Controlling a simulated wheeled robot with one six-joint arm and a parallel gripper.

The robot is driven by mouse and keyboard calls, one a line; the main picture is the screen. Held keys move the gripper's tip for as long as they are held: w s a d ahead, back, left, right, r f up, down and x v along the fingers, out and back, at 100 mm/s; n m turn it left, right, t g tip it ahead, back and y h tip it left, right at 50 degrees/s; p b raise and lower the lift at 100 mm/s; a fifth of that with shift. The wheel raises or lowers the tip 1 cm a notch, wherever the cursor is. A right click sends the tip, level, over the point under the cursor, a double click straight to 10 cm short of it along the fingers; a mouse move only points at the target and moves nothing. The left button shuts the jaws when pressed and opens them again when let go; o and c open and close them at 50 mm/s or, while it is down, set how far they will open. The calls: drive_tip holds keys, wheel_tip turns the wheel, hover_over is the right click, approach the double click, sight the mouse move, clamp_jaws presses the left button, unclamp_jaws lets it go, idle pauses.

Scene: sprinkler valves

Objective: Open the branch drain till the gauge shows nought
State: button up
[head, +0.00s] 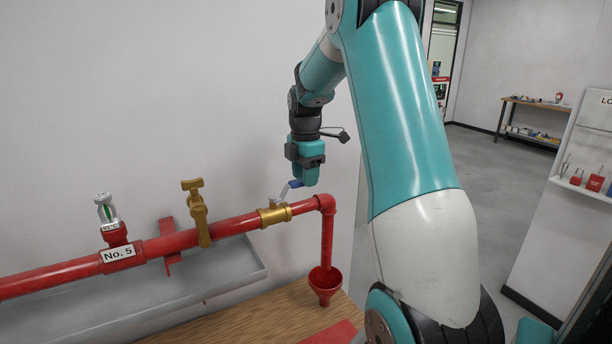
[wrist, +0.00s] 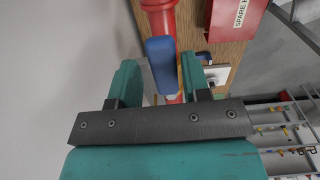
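The branch drain is a brass ball valve (head: 275,214) with a blue lever (head: 291,187) near the right end of the red pipe (head: 235,228). The lever slants up and right from the valve. My gripper (head: 306,176) points down at the lever's end. In the wrist view the blue lever (wrist: 161,64) lies between the fingers of my gripper (wrist: 161,78), which are apart with gaps beside it.
The pipe turns down into a red funnel (head: 325,284) at a wooden bench (head: 240,325). A grey tray (head: 225,264) runs below the pipe. A red box marked "SPARE" (wrist: 233,20) shows in the wrist view.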

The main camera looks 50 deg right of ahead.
drive_tip(key=shift+o, duration=0.5)
wheel_tip(320, 180, up, 17)
drive_tip(key=b, duration=0.3)
drive_tip(key=shift+r, duration=0.15)
